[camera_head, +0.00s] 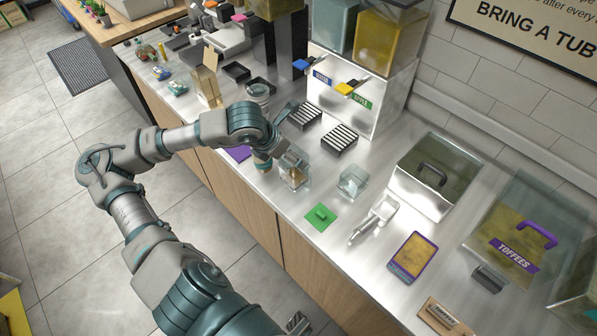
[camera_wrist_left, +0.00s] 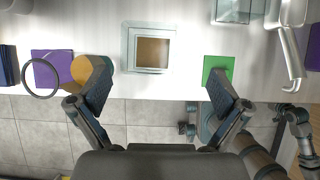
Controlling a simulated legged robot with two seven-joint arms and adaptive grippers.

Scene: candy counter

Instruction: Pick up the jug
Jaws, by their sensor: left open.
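No jug is clearly recognisable. A square clear glass vessel with brown contents (camera_head: 294,172) stands on the counter; in the left wrist view the square glass vessel (camera_wrist_left: 149,51) shows from above, between and beyond the fingers. A round amber thing with a dark ring beside it (camera_wrist_left: 84,69) is at the left there, partly hidden by a finger; I cannot tell whether it is the jug. My left gripper (camera_head: 272,143) is open and empty above the counter's front edge; its spread fingers also show in the left wrist view (camera_wrist_left: 158,88). A dark piece at the head view's lower edge may be my right gripper (camera_head: 297,322).
A purple mat (camera_head: 238,153) and a green mat (camera_head: 321,216) lie near the front edge. An empty clear box (camera_head: 352,181), metal scoop (camera_head: 372,222) and purple-framed tablet (camera_head: 412,256) lie rightward. Black racks (camera_head: 339,140) and dispensers stand behind. A lidded toffee bin (camera_head: 512,240) is far right.

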